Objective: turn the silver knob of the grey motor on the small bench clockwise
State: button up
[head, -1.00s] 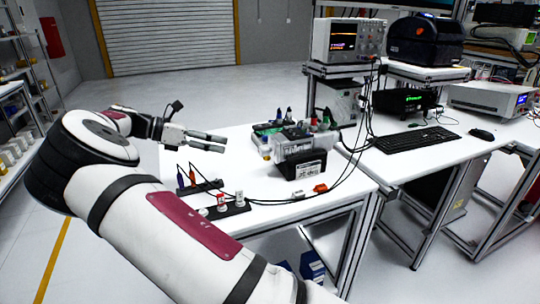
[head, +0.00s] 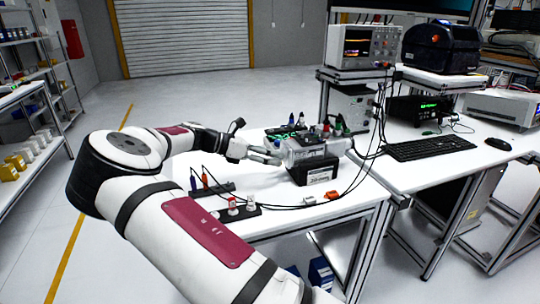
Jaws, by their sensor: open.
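The grey motor (head: 304,149) sits on a black block (head: 314,173) with a white label, on the small white bench (head: 285,213). My gripper (head: 275,151) is at the motor's left end, open, its fingers pointing right toward it. At this size I cannot tell whether the fingers touch the motor or are around the knob. The silver knob cannot be made out; it is at least partly hidden by the fingers or too small to see.
Black strips with coloured plugs (head: 240,209) and cables lie at the bench's near left. A small orange part (head: 331,195) lies in front of the block. Coloured plugs (head: 290,121) stand behind the motor. An oscilloscope (head: 363,47) and keyboard (head: 430,149) are to the right.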

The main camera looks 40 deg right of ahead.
grip_shut()
jog(key=shift+s+p, duration=0.1)
jog(key=shift+p, duration=0.25)
jog(key=m+t+h+p, duration=0.1)
jog(key=m+t+p, duration=0.1)
jog(key=m, duration=0.1)
jog(key=m+t+h+p, duration=0.1)
jog(key=m+t+p, duration=0.1)
jog(key=m, duration=0.2)
jog(key=m+t+h+p, duration=0.1)
jog(key=m+t+p, duration=0.1)
jog(key=m+p, duration=0.1)
jog(key=shift+s+a+f+m, duration=0.1)
jog(key=shift+s+f+m, duration=0.2)
jog(key=shift+s, duration=0.1)
jog(key=m+h, duration=0.1)
jog(key=m, duration=0.1)
jog(key=m+h, duration=0.1)
jog(key=m, duration=0.1)
jog(key=shift+f+t, duration=0.15)
jog(key=shift+t, duration=0.25)
jog(key=shift+m, duration=0.3)
